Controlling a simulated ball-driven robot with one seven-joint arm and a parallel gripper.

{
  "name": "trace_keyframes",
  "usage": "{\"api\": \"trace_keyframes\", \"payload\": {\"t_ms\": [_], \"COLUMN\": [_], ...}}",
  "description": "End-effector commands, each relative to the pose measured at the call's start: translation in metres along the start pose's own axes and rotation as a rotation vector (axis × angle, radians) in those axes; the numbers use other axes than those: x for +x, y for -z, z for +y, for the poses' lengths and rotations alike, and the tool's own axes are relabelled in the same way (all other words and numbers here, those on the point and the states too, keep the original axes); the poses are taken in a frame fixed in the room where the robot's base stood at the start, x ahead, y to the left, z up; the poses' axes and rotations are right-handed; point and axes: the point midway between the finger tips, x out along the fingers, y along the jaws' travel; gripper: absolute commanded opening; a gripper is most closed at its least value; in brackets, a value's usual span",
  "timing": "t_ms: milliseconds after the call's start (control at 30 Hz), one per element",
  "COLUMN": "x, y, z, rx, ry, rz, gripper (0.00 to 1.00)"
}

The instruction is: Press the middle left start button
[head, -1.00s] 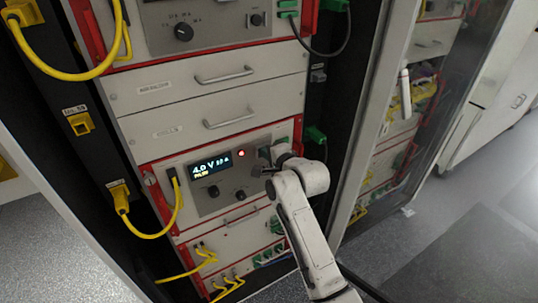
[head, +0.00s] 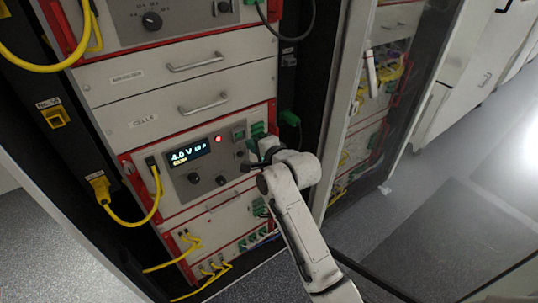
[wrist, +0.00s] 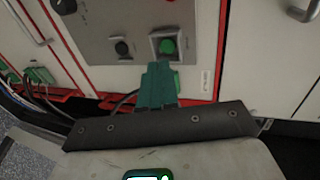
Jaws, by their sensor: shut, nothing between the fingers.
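The middle unit in the left rack has a lit display (head: 188,153) reading about 4.0 V and a red light (head: 219,139). The start button (head: 239,135) sits right of that light. My gripper (head: 250,165) is shut and empty, just below and right of the button in the head view. I cannot tell whether it touches the panel.
Drawers with handles (head: 203,103) lie above. Yellow cables (head: 145,215) hang at the left. A glass door (head: 345,110) stands open at the right.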

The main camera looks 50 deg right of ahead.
Motion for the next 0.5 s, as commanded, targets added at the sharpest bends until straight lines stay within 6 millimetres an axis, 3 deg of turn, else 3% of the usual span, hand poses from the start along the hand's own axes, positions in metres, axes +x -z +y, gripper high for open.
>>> {"api": "trace_keyframes", "payload": {"t_ms": [300,500], "x": [-0.048,-0.07], "y": [0.0,0.0], "z": [0.002,0.001], "rx": [-0.002,0.0], "ry": [-0.001,-0.001], "rz": [0.0,0.0], "gripper": [0.0,0.0]}}
